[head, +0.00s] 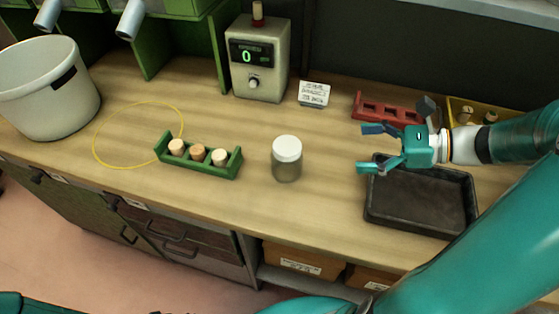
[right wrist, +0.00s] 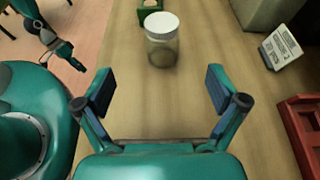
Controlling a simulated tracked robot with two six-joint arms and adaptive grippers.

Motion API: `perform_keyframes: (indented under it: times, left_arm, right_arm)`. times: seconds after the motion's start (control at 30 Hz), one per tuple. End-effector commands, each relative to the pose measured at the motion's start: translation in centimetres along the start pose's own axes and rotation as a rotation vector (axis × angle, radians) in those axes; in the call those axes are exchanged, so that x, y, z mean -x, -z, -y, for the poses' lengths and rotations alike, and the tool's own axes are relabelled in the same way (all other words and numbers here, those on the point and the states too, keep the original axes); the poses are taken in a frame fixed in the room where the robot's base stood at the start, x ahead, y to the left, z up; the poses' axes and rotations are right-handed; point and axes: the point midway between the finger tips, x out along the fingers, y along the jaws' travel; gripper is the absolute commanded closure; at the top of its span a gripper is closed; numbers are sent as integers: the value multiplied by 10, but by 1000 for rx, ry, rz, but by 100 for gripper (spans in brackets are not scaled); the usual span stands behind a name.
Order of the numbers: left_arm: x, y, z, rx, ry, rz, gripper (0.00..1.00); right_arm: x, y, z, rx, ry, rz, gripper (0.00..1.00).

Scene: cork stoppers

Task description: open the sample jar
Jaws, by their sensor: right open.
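The sample jar (head: 287,171) stands upright on the wooden bench, with clear glass sides and a white lid (head: 287,149) on top. It also shows in the right wrist view (right wrist: 162,50), beyond the fingers. My right gripper (head: 368,148) is open and empty, to the right of the jar and apart from it. In the right wrist view its two fingers (right wrist: 161,92) are spread wide, with bare bench between them. A small part of my left arm shows at the upper left of the right wrist view; its gripper's state is unclear.
A green rack (head: 231,172) with three corks stands left of the jar. Behind are a grey device (head: 258,66) and a small sign (head: 314,94). A black tray (head: 421,223) and red rack (head: 366,99) lie right. A yellow loop (head: 96,137) and white bucket (head: 46,112) are left.

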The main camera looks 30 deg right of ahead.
Motion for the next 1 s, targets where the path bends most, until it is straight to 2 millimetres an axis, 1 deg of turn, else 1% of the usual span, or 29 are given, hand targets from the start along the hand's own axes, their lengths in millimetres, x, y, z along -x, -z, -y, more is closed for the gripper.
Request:
perform_keyframes:
  times: [0.03, 0.17, 0.27, 0.5, 0.6, 0.7, 0.87, 1.0]
  left_arm:
    - [-6, 0, 2, 0, 0, 0, 60]
    - [-4, 0, 2, 0, 0, -1, 60]
    - [-3, 0, 1, 0, 0, -1, 60]
    - [-3, 0, 1, 0, 0, -1, 60]
    - [-3, 0, 1, 0, 0, -1, 60]
    - [-3, 0, 1, 0, 0, -1, 60]
    - [-3, 0, 1, 0, 0, -1, 60]
    - [0, 0, 0, 0, 0, -1, 60]
  right_arm:
    - [-4, 6, 0, 0, -2, 1, 4]
    - [-18, 4, 0, 1, -6, 3, 4]
    - [-36, 3, -2, 0, -9, 3, 4]
    - [-88, 4, -2, -1, -10, 3, 4]
    - [-104, 4, -1, 0, -7, 3, 4]
    - [-114, 4, 0, 0, -5, 2, 4]
    - [-122, 4, 0, -1, -3, 0, 4]
    - [-138, 4, -1, -1, -7, 0, 4]
